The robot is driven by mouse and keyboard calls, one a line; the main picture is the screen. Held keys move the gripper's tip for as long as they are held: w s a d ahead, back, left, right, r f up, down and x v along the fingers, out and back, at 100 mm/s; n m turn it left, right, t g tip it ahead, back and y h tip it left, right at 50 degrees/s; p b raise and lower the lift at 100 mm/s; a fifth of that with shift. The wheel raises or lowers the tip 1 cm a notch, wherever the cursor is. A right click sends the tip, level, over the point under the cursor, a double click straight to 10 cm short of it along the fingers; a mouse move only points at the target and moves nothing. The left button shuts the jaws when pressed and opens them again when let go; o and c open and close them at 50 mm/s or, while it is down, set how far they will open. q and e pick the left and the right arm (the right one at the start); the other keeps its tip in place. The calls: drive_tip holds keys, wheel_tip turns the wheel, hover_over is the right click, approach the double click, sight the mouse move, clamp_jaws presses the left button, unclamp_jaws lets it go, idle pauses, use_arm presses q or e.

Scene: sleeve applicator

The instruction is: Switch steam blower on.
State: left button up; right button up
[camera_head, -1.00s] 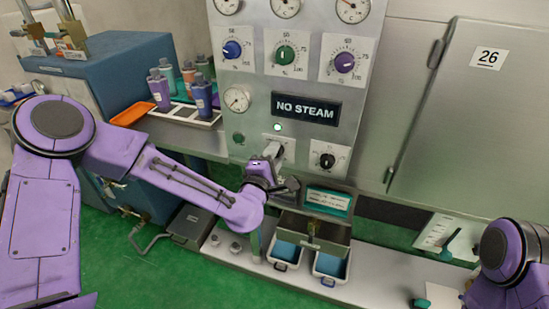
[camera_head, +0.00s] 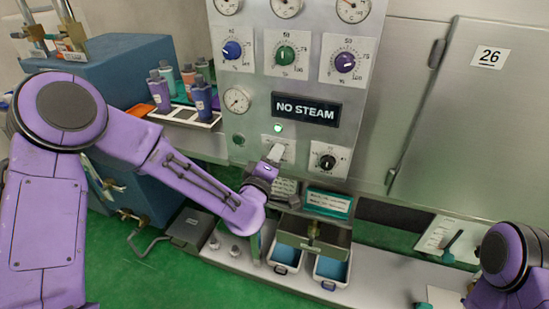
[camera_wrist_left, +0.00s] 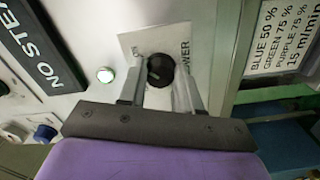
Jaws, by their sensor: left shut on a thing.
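The blower switch is a round black knob (camera_wrist_left: 160,70) on a pale plate whose label is partly hidden and ends in "OWER". In the head view the plate (camera_head: 268,143) sits under the NO STEAM display (camera_head: 306,109). My left gripper (camera_wrist_left: 165,72) is shut on the knob, one grey finger on each side. In the head view the left gripper (camera_head: 275,154) hides the knob. My right gripper is out of view; only part of the right arm shows.
Another black knob (camera_head: 327,160) is close on the right. Blue (camera_head: 233,50), green (camera_head: 285,56) and purple (camera_head: 345,62) dials are above. Bottles (camera_head: 160,90) stand at the left.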

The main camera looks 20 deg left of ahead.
use_arm(q)
drive_tip(key=shift+f, duration=0.1)
drive_tip(key=o, duration=1)
drive_tip(key=shift+o, duration=0.2)
drive_tip(key=s, duration=1)
drive_tip(key=shift+s+a+p, duration=0.15)
drive_tip(key=shift+s+p, duration=0.2)
drive_tip(key=shift+p, duration=0.1)
